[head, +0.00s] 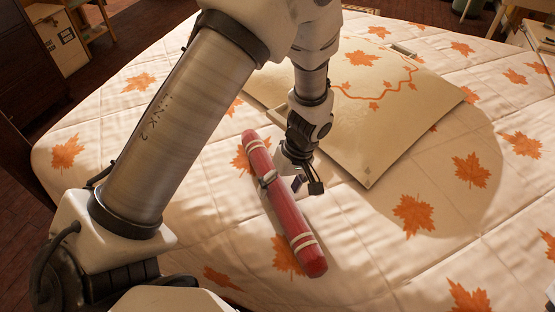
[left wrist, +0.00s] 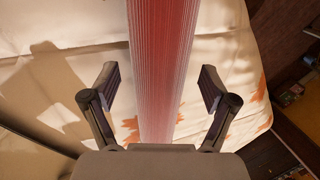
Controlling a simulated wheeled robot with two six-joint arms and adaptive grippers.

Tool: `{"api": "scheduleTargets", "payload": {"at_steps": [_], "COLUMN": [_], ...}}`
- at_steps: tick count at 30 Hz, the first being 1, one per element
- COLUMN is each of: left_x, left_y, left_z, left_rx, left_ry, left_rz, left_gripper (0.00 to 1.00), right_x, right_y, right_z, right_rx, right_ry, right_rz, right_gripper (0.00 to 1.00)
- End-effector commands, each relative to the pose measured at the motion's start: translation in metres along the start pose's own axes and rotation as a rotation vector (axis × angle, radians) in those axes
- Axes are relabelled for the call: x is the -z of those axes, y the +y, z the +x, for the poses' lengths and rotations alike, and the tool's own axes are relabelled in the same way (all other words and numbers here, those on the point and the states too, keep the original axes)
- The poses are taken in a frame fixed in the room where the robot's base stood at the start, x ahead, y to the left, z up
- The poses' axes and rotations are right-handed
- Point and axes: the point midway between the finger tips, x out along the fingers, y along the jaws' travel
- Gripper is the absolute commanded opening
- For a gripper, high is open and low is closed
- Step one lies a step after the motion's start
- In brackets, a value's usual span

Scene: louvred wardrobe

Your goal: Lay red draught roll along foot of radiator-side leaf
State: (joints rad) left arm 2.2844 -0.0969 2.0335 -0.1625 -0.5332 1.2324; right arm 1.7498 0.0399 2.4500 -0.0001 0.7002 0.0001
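The red draught roll (head: 289,215) lies on the bed, slanting from upper left to lower right, with pale bands near both ends. My left gripper (head: 287,183) is over its middle, pointing down. In the left wrist view the roll (left wrist: 160,50) runs between the two open fingers of my left gripper (left wrist: 157,88), with a gap on each side. It is not gripped. My right gripper is not in view. I cannot make out the radiator-side leaf in these views.
The bed's white quilt (head: 350,245) with orange maple leaves fills most of the head view. A cream panel (head: 385,130) with an orange garland lies on it, right of the roll. A carton (head: 58,42) stands at the far left. Dark floor borders the bed.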

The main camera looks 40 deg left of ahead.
Motion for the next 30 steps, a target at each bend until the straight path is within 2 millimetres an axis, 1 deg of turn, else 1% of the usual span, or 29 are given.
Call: {"api": "scheduleTargets", "payload": {"at_steps": [1,2,3,5,6,7,14,17,20,24,27,30], "left_x": [0.0,0.0,0.0,0.0,0.0,0.0,0.0,0.001,0.001,0.001,0.001,0.001], "left_y": [0.0,0.0,0.0,0.0,0.0,0.0,0.0,-0.002,-0.008,-0.018,-0.025,-0.029], "left_z": [0.0,0.0,0.0,0.0,0.0,0.0,-0.001,-0.01,-0.028,-0.061,-0.081,-0.092], "left_rx": [0.0,0.0,0.0,0.0,0.0,0.0,-0.001,-0.003,-0.005,-0.005,-0.005,-0.003], "left_ry": [0.0,0.0,0.0,0.0,0.0,0.0,0.001,0.002,0.003,0.004,0.003,0.002], "left_rz": [0.0,0.0,0.0,0.0,0.0,0.0,0.0,0.0,0.0,0.0,-0.001,0.0], "left_gripper": [0.62,0.51,0.37,0.16,0.02,0.0,0.0,0.0,0.0,0.0,0.0,0.0], "right_x": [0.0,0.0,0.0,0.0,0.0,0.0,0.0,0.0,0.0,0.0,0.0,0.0], "right_y": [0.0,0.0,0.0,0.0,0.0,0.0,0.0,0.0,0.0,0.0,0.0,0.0], "right_z": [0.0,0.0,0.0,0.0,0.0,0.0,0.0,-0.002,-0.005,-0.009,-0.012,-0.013], "right_rx": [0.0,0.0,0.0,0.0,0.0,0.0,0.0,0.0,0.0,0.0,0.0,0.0], "right_ry": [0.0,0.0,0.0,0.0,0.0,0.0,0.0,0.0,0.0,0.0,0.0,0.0], "right_rz": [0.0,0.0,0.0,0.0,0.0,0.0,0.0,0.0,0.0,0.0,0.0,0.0], "right_gripper": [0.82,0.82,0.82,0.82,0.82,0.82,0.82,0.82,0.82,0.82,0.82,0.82]}}
